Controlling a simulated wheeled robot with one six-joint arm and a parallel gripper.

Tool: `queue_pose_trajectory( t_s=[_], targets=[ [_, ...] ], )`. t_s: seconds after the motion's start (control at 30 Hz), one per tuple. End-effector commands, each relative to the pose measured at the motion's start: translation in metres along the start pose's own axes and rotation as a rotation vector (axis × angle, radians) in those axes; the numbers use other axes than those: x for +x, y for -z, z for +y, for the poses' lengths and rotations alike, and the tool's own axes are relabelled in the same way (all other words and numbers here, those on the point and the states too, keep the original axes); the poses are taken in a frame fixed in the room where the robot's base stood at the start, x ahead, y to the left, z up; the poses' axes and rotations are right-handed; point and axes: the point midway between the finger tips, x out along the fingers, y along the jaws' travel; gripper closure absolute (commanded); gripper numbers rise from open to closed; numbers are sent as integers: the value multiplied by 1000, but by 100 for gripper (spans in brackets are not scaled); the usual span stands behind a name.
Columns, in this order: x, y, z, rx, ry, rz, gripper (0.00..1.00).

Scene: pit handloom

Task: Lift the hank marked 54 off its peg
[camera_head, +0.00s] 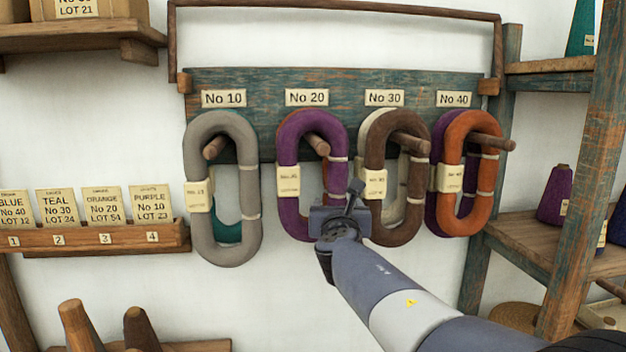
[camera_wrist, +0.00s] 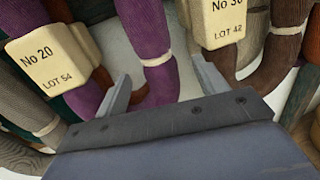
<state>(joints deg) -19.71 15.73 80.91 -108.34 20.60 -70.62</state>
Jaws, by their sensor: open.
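The purple hank (camera_head: 291,213) hangs on the peg (camera_head: 318,145) under the No 20 board label (camera_head: 307,97). In the wrist view its cream tag (camera_wrist: 50,65) reads No 20, LOT 54. My gripper (camera_head: 341,203) is in front of the hank's lower right side, below the peg. In the wrist view my gripper (camera_wrist: 162,72) is open, and a purple strand (camera_wrist: 158,82) with a cream tie shows between its fingers. I cannot tell how deep the strand lies between them. Something reddish-brown shows behind the purple yarn. My gripper hides part of the hank's lower right.
The brown hank (camera_head: 379,208), its tag reading No 30, LOT 42 in the wrist view (camera_wrist: 215,18), hangs close on the right. The grey hank (camera_head: 227,250) hangs left, the orange hank (camera_head: 483,200) far right. A shelf post (camera_head: 580,190) stands at right.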

Motion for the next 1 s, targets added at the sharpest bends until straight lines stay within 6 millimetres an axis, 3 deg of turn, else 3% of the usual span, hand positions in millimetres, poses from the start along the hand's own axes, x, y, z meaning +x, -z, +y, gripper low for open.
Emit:
queue_pose_trajectory(
  t_s=[0.3,0.63,1.0],
  targets=[
    [39,3,1,2,0,3,32],
    [45,4,1,2,0,2,32],
    [44,4,1,2,-1,2,61]
  ],
)
